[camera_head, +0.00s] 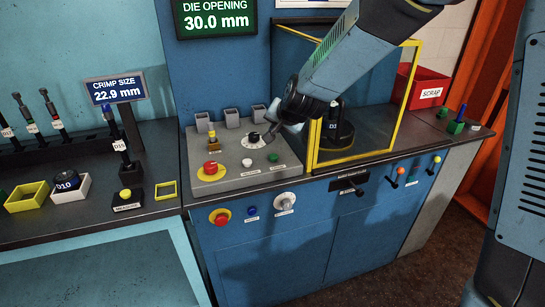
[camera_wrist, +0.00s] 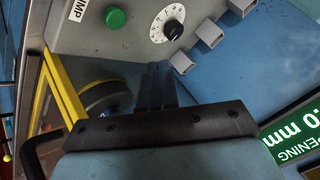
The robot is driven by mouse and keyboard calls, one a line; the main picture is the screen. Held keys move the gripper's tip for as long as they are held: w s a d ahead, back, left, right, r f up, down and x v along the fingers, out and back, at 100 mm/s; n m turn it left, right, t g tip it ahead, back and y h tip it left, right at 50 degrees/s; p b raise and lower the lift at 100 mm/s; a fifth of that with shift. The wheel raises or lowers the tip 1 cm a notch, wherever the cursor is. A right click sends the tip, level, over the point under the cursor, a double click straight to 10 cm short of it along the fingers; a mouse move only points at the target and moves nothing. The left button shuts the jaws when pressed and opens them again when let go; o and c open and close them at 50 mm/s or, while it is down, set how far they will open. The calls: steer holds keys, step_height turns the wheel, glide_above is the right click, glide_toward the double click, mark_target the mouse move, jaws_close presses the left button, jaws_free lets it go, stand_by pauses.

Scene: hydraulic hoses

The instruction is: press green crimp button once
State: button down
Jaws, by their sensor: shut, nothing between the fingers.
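The green crimp button (camera_head: 273,158) is a small round button on the grey control panel (camera_head: 235,180). In the wrist view it is a green disc (camera_wrist: 116,18) near the top, beside a partly cut-off label ending in "MP". My gripper (camera_head: 268,137) is over the back right of the panel, close to the dial. In the wrist view its dark fingers (camera_wrist: 157,68) are together and empty. The tips lie below and to the right of the green button in that picture, apart from it.
A white dial with a black knob (camera_wrist: 168,28) is near the fingertips. The panel also holds a red mushroom button (camera_head: 210,168) and grey blocks (camera_wrist: 208,34) at the back. A yellow-framed clear guard (camera_head: 314,150) stands just right. Displays read 30.0 mm and 22.9 mm.

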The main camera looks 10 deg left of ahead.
mark_target(276, 157)
steer(key=shift+f, duration=3.25)
steer(key=shift+f, duration=0.35)
steer(key=shift+f, duration=0.45)
stand_by(0.6)
steer(key=shift+r, duration=0.9)
steer(key=shift+r, duration=2.5)
